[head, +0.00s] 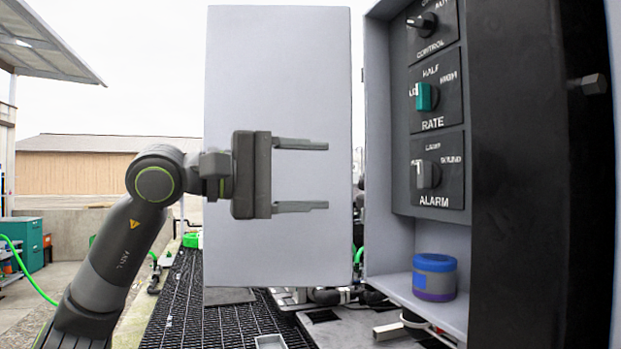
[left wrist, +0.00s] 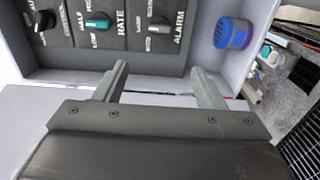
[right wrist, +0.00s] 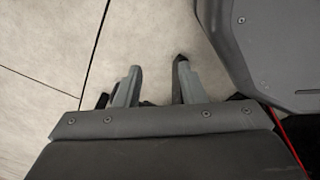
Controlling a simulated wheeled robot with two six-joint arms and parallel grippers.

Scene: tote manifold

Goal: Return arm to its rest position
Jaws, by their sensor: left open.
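My left gripper (head: 327,176) is in front of the pale grey door panel (head: 275,70) in the head view, its two fingers parted and pointing right. Nothing is between them. In the left wrist view the left gripper (left wrist: 160,80) faces the open control box, with its fingers apart. My right gripper (right wrist: 156,65) shows only in the right wrist view. Its fingers are parted above pale floor, with nothing held. The right arm does not show in the head view.
The box holds a control panel (head: 398,90) with a black control knob (head: 422,24), teal rate knob (head: 425,97) and grey alarm knob (head: 426,174). A blue and purple round container (head: 434,278) stands on its shelf. Black grating (head: 180,310) lies below my left arm.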

